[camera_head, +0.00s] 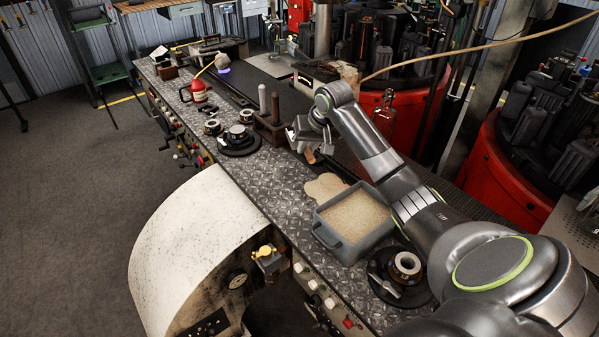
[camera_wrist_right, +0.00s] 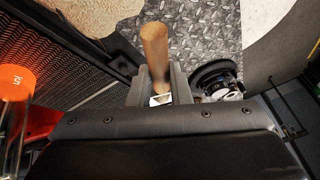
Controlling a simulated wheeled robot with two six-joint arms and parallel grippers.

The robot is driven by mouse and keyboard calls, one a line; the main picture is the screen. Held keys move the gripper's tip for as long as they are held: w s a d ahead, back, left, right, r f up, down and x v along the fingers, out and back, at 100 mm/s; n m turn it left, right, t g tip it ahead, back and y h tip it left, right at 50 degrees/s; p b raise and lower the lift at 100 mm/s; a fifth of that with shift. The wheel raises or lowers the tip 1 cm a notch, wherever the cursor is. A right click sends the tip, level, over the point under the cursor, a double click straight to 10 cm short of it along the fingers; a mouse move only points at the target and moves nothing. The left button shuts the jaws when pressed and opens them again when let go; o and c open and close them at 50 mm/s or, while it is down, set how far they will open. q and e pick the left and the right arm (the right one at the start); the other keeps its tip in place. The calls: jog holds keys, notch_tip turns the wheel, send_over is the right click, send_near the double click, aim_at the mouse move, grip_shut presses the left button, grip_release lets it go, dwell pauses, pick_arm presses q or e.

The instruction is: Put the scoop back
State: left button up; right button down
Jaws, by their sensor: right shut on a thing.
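My right gripper (camera_head: 307,143) is shut on the scoop, above the bench's right-hand side near the wooden block. The scoop's wooden handle (camera_head: 310,157) shows just below the fingers. In the right wrist view the handle (camera_wrist_right: 155,48) stands out between the fingers of the gripper (camera_wrist_right: 156,85), with a bit of bright metal at its lower end. The rest of the scoop is hidden. A grey tray (camera_head: 329,236) filled with pale grain-like material stands nearer on the bench, apart from the gripper. My left gripper is not in view.
A dark wooden block with two posts (camera_head: 269,125) stands close left of my gripper. Round dark moulds sit on the bench (camera_head: 245,175), one (camera_head: 407,264) beside the tray. A flat tan patch (camera_head: 325,187) lies behind the tray. Red machine drums (camera_head: 500,175) stand at the right.

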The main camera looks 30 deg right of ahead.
jog(key=shift+w+d+f, duration=0.1)
jog(key=shift+w, duration=0.05)
notch_tip(320, 180, down, 5)
jog(key=shift+d+f+p, duration=0.1)
jog(key=shift+d+p, duration=0.05)
jog(key=shift+p, duration=0.5)
notch_tip(320, 180, down, 4)
jog(key=shift+f+p, duration=0.15)
jog(key=shift+p, duration=0.15)
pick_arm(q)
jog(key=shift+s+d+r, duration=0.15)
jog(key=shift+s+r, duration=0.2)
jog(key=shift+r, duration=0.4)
pick_arm(e)
jog(key=c, duration=1.8)
grip_release()
jog(key=shift+f, duration=0.15)
jog(key=o, duration=0.5)
jog(key=shift+c, duration=0.2)
